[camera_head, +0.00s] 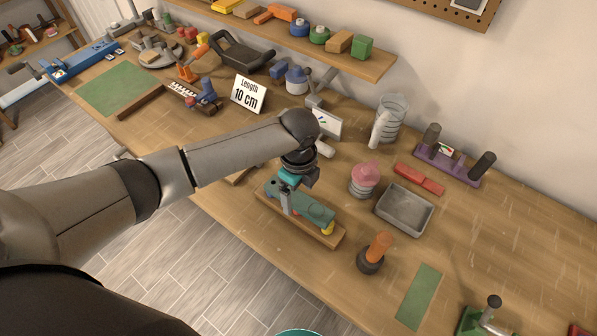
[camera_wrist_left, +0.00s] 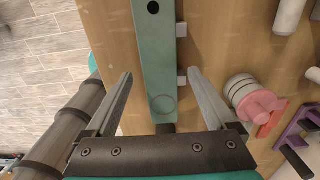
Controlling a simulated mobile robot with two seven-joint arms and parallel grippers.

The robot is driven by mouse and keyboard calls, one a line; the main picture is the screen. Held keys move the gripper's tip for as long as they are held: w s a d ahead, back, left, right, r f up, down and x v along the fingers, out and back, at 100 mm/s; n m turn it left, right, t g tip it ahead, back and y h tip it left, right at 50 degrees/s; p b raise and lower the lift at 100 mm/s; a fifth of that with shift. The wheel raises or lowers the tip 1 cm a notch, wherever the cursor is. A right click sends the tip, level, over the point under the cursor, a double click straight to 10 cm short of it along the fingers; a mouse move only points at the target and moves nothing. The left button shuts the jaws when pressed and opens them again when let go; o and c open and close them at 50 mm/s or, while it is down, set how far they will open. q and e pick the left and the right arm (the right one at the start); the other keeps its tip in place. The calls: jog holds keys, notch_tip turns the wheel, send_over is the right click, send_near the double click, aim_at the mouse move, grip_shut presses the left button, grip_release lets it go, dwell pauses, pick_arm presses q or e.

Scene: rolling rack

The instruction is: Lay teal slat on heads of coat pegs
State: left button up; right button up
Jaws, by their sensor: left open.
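The teal slat (camera_head: 314,210) lies lengthwise above a narrow wooden board (camera_head: 328,239) near the bench's front edge. In the left wrist view the slat (camera_wrist_left: 157,55) runs up the picture, with a dark hole near its far end and a round mark near its close end. Two pale square pieces (camera_wrist_left: 182,80), perhaps peg heads, show at its right edge. My left gripper (camera_wrist_left: 160,74) is open, its fingers apart on either side of the slat with visible gaps. The rest of the pegs are hidden; I cannot tell whether the slat rests on them. My right gripper is not in view.
Right of the slat are a pink-topped stack (camera_head: 365,174), a grey metal tray (camera_head: 404,226) and an orange-handled tool (camera_head: 378,246). A clear jug (camera_head: 391,113) and a purple stand (camera_head: 447,164) are behind. A sign (camera_head: 248,94) stands left. Front right bench is partly clear.

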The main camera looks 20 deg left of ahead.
pick_arm(q)
notch_tip(320, 180, up, 14)
dwell(0.3)
dwell(0.4)
